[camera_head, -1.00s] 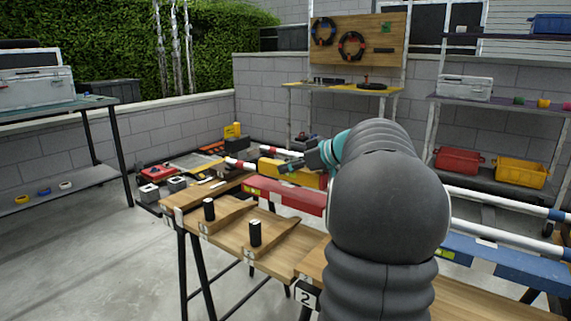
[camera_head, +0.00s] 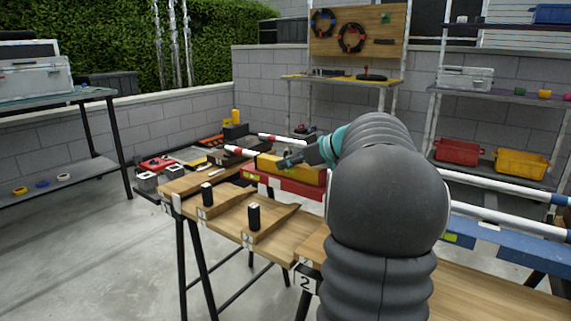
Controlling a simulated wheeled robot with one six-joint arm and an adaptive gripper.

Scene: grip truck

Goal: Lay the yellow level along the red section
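The yellow level (camera_head: 270,163) is a short yellow bar in the middle of the view, lying lengthwise along the red section. The red section (camera_head: 285,185) is a red beam with a small green-yellow mark at its left end. The level appears directly over its top, but I cannot tell whether it touches. My gripper (camera_head: 288,162) is at the level's upper side with its fingers around it. My arm hides the right ends of both the level and the red section.
White pipes with red bands (camera_head: 240,152) lie behind the level. A blue beam (camera_head: 515,255) runs on the right, with blue-banded pipes behind it. Two black pegs (camera_head: 254,217) stand on the wooden bench (camera_head: 225,222) in front. Shelves stand at both sides.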

